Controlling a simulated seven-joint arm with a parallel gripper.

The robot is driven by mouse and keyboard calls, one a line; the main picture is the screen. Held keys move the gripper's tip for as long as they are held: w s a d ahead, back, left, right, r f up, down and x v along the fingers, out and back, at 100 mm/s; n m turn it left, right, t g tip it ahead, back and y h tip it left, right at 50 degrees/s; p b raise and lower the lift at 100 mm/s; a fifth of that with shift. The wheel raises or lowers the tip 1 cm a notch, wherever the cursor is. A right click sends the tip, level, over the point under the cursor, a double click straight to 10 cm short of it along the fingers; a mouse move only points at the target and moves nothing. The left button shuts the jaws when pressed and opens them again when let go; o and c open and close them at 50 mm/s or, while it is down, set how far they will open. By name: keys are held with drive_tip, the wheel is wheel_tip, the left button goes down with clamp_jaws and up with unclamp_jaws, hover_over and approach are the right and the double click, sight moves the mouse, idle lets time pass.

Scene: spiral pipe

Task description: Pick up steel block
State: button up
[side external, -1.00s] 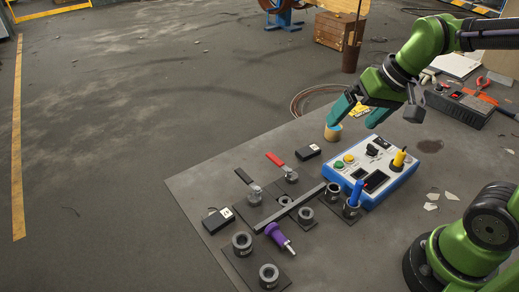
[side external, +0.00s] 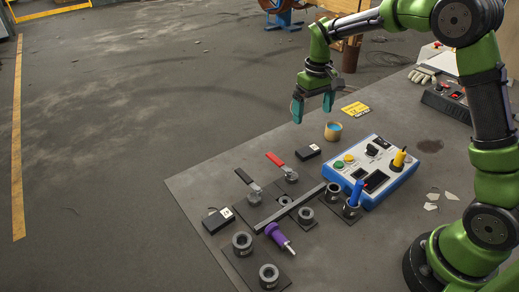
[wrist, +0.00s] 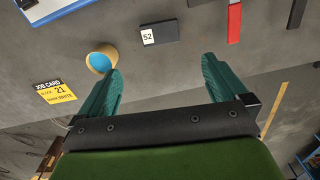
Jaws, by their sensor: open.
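Two dark blocks with white labels lie on the table. One (side external: 308,151) is near the far edge beside the red-handled valve; in the wrist view its label reads 52 (wrist: 160,34). The other block (side external: 217,219) is at the left edge; its number is too small to read. I cannot tell by look which is steel. My gripper (side external: 312,110) is open and empty, fingers pointing down, high near the table's far edge. In the wrist view the fingers (wrist: 162,66) are spread, with block 52 ahead of the gap, apart from them.
A round wooden cup with blue inside (side external: 333,131) stands near block 52. A yellow job card (side external: 355,109) lies behind it; in the wrist view it shows 21 (wrist: 55,91). A blue-white control box (side external: 372,170), valves, a long metal bar (side external: 290,207) and a purple-handled tool (side external: 276,234) crowd the table.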

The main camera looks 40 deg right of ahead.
hover_over(309, 150)
drive_tip(key=f, duration=0.7)
drive_tip(key=shift+w+f, duration=0.15)
drive_tip(key=shift+w, duration=0.15)
drive_tip(key=shift+s+f, duration=0.15)
drive_tip(key=shift+f, duration=1.25)
drive_tip(key=shift+s+f, duration=0.1)
drive_tip(key=shift+f, duration=1.25)
